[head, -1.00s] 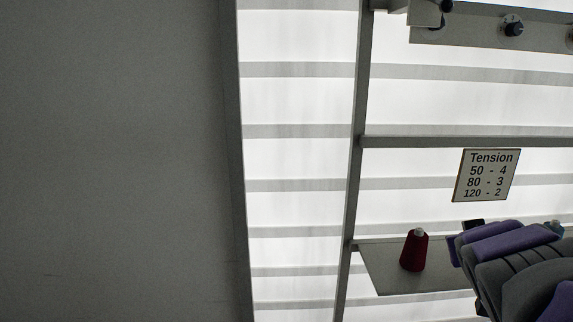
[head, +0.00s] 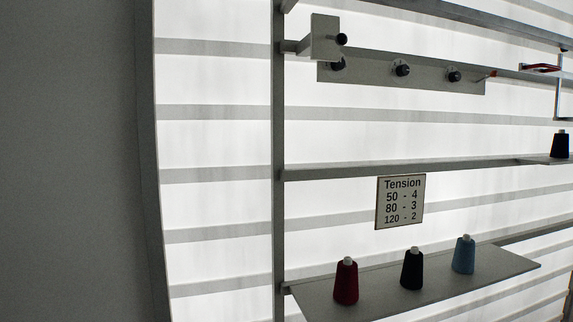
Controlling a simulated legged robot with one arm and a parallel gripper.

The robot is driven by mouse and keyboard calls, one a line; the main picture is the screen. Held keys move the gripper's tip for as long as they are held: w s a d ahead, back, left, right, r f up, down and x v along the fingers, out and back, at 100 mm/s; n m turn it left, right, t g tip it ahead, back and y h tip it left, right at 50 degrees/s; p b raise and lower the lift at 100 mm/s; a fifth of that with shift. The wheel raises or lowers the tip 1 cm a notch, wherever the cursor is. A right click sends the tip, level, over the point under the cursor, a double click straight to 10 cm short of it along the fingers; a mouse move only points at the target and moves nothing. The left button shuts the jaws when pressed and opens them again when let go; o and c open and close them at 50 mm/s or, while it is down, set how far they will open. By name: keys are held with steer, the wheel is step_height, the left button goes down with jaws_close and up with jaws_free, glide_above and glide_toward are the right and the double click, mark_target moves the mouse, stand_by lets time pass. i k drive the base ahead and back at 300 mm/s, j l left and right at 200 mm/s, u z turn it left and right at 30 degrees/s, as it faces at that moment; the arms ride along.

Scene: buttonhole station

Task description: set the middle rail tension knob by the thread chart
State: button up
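The rail plate (head: 370,77) is a grey strip at the upper middle of the head view. It carries a left knob (head: 338,64), a middle knob (head: 403,70) and a right knob (head: 454,76), all dark. The middle knob's setting is too small to read. The thread chart (head: 400,202) hangs below and reads Tension, 50 - 4, 80 - 3, 120 - 2. A dark red cone (head: 346,283), a black cone (head: 412,270) and a blue cone (head: 463,255) stand upright on the lower shelf. Any numbers on them cannot be read. My gripper is out of view.
The lower shelf (head: 375,302) has bare room in front. Another dark cone (head: 560,145) stands far right. A grey wall (head: 70,160) fills the left.

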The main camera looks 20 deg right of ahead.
mark_target(402, 70)
steer(key=i+l+z, duration=0.3)
steer(key=z, duration=0.15)
steer(key=i+l+z, duration=0.25)
steer(key=z, duration=0.25)
steer(key=i+j, duration=0.05)
steer(key=i, duration=0.05)
